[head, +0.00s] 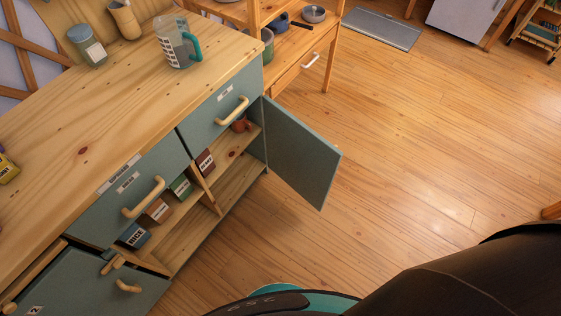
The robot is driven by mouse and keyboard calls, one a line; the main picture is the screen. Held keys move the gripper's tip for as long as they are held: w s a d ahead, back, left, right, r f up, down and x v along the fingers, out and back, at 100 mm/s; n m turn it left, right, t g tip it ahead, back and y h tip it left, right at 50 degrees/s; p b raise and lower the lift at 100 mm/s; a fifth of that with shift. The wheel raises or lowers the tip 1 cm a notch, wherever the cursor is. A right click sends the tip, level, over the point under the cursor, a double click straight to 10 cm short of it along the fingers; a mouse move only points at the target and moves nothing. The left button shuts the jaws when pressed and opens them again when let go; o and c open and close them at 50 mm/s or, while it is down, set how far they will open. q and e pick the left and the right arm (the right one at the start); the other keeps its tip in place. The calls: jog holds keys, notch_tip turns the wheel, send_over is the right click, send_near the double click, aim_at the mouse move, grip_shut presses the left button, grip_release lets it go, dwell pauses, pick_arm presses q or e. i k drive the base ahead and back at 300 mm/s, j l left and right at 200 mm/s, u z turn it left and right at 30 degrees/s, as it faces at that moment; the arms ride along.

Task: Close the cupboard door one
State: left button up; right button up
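A blue-grey cupboard door (301,152) stands open at the right end of the wooden counter unit, swung out over the floor. Behind it, the open shelves hold several small boxes, among them a blue one marked RICE (134,236), and a small reddish-brown pot (241,125). Neither of my grippers is in view.
Two drawers with wooden handles (143,198) sit above the shelves. A measuring jug (177,45) and a lidded jar (87,45) stand on the counter (90,130). The wooden floor (430,150) right of the open door is clear.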

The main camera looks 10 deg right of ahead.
aim_at(307, 161)
jog(key=l+u, duration=0.1)
jog(key=u, duration=1.55)
jog(key=k+l, duration=0.1)
jog(key=l, duration=0.35)
jog(key=k+l, duration=0.1)
jog(key=l, duration=0.3)
jog(key=k+l+u, duration=0.1)
jog(key=l, duration=0.35)
jog(key=k+l, duration=0.1)
jog(key=l, duration=0.35)
jog(key=k+l, duration=0.1)
jog(key=l, duration=0.3)
jog(key=k+l, duration=0.15)
jog(key=l, duration=0.3)
jog(key=k+l+u, duration=0.1)
jog(key=l, duration=0.35)
jog(key=k+l, duration=0.1)
jog(key=l, duration=0.3)
